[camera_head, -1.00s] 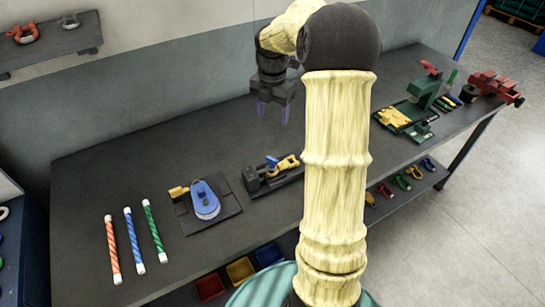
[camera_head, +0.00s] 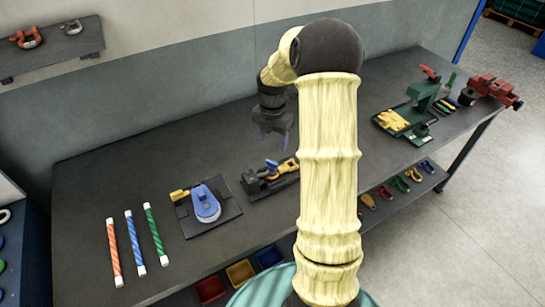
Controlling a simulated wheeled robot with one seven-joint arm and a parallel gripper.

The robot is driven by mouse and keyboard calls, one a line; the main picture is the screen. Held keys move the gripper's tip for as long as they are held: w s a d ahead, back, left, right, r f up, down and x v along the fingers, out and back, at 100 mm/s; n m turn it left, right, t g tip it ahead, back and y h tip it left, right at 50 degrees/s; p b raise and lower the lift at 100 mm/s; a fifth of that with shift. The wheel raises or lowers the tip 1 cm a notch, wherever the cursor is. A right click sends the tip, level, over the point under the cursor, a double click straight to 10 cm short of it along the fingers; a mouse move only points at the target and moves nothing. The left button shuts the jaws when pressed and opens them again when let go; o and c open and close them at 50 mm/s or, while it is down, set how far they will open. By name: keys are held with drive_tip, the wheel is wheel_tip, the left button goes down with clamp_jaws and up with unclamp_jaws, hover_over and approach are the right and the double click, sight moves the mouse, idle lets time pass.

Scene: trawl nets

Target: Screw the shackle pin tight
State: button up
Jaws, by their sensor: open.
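A yellow shackle (camera_head: 287,167) lies in a dark clamp-like holder (camera_head: 255,186) on the bench, left of my arm. A small blue part (camera_head: 271,162), which looks like the shackle's pin, shows at its upper left; I cannot tell how far in it sits. My gripper (camera_head: 275,141) is open and points down, above the bench and just beyond the holder in the picture. Its jaws look empty and apart from the shackle. My arm covers the bench right of the holder.
A blue-and-yellow device (camera_head: 206,203) on a dark plate stands left of the holder. Orange, blue and green striped rods (camera_head: 135,238) lie further left. A green press (camera_head: 423,92) and a red vise (camera_head: 490,88) stand at the right. The bench's back left is clear.

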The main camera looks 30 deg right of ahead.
sight(272, 164)
wheel_tip(272, 164, down, 9)
drive_tip(key=shift+r+p, duration=0.1)
drive_tip(key=shift+p, duration=0.5)
drive_tip(key=c, duration=1)
